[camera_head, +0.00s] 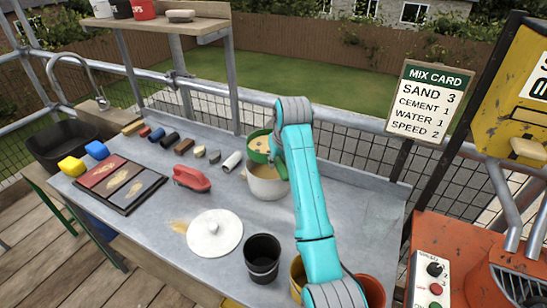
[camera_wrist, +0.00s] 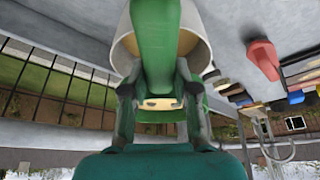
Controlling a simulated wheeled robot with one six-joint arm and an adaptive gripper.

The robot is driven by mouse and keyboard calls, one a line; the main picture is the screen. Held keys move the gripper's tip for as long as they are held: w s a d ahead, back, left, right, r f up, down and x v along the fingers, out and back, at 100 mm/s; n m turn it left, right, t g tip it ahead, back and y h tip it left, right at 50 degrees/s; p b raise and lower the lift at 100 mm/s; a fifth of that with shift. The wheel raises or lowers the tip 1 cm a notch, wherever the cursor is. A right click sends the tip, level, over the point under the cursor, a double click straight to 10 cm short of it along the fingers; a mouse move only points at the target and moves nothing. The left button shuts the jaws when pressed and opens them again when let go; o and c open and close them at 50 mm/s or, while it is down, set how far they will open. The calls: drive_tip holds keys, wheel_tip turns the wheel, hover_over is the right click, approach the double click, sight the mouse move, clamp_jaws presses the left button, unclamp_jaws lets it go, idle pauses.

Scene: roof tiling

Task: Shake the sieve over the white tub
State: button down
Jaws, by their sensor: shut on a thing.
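The green sieve (camera_head: 258,145) is over the white tub (camera_head: 268,186) in the head view, tilted, with sandy material in it. The tub stands on the grey bench and shows a tan content inside its rim. My gripper (camera_head: 279,160) is beside the sieve at the tub's right rim, partly hidden by my arm. In the wrist view my gripper (camera_wrist: 160,100) is shut on the sieve's green handle (camera_wrist: 157,50). The white tub (camera_wrist: 197,50) shows behind the handle there. The sieve's mesh is hidden in the wrist view.
A white round lid (camera_head: 215,232) lies in front of the tub, with spilled sand at its left. A black bucket (camera_head: 262,258) stands near the front edge. A red float (camera_head: 191,178) and a tray of colour samples (camera_head: 108,183) lie left. A mix card (camera_head: 428,100) stands right.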

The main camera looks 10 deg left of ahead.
idle(0.7)
drive_tip(key=shift+s, duration=0.1)
drive_tip(key=s, duration=0.1)
drive_tip(key=s+d, duration=0.1)
drive_tip(key=s, duration=0.1)
drive_tip(key=shift+s+d, duration=0.15)
drive_tip(key=shift+d, duration=0.15)
drive_tip(key=shift+w+a, duration=0.4)
drive_tip(key=shift+w, duration=0.5)
drive_tip(key=shift+w+a, duration=0.4)
drive_tip(key=shift+w, duration=0.45)
drive_tip(key=shift+r, duration=0.2)
drive_tip(key=shift+r, duration=1.85)
drive_tip(key=shift+s, duration=0.1)
